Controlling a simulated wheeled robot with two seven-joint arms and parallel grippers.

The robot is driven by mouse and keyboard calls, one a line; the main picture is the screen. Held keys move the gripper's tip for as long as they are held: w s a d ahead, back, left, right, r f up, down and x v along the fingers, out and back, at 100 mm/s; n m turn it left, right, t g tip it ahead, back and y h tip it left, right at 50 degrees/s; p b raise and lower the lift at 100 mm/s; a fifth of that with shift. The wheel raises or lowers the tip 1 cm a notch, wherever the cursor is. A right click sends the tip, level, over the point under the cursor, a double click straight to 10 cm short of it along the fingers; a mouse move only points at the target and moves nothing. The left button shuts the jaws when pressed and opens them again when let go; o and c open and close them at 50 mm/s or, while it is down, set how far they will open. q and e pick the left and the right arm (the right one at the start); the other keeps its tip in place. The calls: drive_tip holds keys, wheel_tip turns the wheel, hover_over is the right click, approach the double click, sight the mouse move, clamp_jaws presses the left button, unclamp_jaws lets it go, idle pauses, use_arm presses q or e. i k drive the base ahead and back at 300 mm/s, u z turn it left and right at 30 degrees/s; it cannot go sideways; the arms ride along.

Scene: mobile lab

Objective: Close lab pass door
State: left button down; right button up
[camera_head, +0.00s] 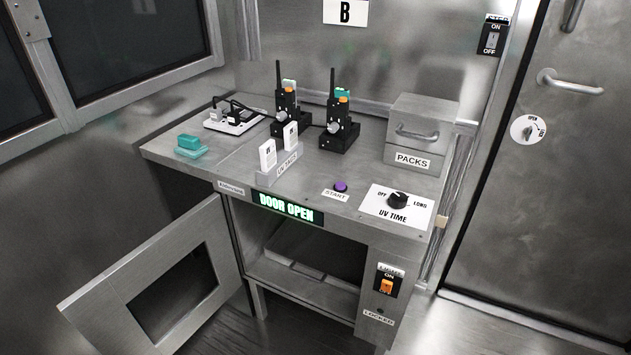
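The lab pass door (112,290) is a grey metal panel with a dark square window. It stands swung open to the left of the metal cabinet (383,246), hinged at the left side of the opening. A green lit sign reading DOOR OPEN (287,209) is above the opening. Inside the compartment, a flat grey item (310,268) lies on the shelf. Neither of my grippers shows in the head view.
On the cabinet top are two black radios (340,122), a white power strip (232,119), a teal block (191,146), a PACKS box (419,131), a purple START button (340,186) and a UV TIME dial (397,200). Floor in front of the lab pass door is partly visible. A larger metal door (560,200) stands right.

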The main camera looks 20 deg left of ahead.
sight(151, 301)
drive_tip(key=k, duration=0.5)
drive_tip(key=u, duration=1.35)
drive_tip(key=i, duration=0.55)
drive_tip(key=z, duration=0.15)
